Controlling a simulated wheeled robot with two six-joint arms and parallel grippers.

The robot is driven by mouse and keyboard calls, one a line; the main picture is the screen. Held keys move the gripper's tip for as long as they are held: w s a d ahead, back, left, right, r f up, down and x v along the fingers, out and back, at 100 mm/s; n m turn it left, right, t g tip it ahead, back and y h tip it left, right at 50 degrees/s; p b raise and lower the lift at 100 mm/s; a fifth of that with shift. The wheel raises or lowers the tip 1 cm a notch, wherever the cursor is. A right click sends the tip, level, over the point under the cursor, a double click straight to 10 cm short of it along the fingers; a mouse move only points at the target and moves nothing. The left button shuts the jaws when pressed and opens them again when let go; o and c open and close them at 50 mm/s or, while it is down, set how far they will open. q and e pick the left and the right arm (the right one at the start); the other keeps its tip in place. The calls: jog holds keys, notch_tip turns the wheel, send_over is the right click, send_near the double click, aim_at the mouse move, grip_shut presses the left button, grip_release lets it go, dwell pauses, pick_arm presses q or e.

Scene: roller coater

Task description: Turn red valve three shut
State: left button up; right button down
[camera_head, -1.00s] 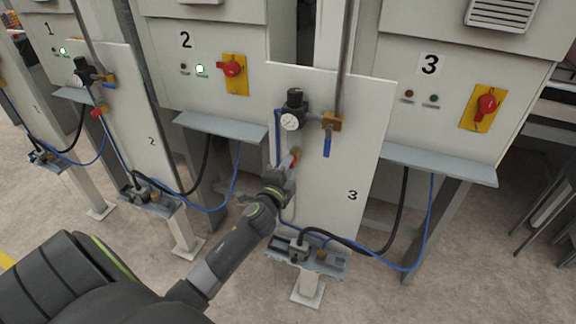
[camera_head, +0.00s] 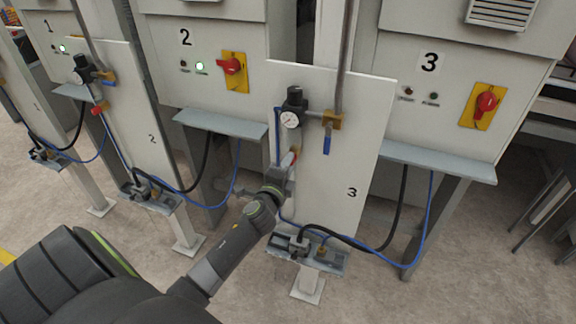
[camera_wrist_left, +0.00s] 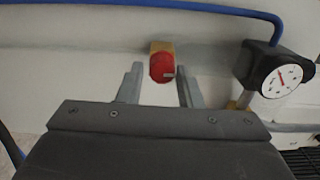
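The red valve (camera_head: 288,159) is on the front of panel 3 (camera_head: 352,170), below the round gauge. In the left wrist view the red valve (camera_wrist_left: 162,67) shows as a red knob on a brass fitting against the pale panel. My left gripper (camera_head: 285,170) is close in front of it and partly hides it in the head view. In the left wrist view its fingers (camera_wrist_left: 160,86) are open, one on each side of the knob, with gaps visible. The knob is just beyond the fingertips or between them; I cannot tell which. My right gripper is not in view.
A gauge (camera_head: 290,120) and a blue-handled valve (camera_head: 327,138) sit above the red valve. Blue and black hoses (camera_head: 362,246) hang below from a bracket. Cabinet 3 has a red rotary switch (camera_head: 486,104). Panel 2 (camera_head: 150,155) stands to the left.

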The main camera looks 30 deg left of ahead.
pick_arm(q)
jog(key=shift+o, duration=1.4)
jog(key=b+v, duration=0.2)
jog(key=v, duration=1.5)
jog(key=shift+s, duration=0.2)
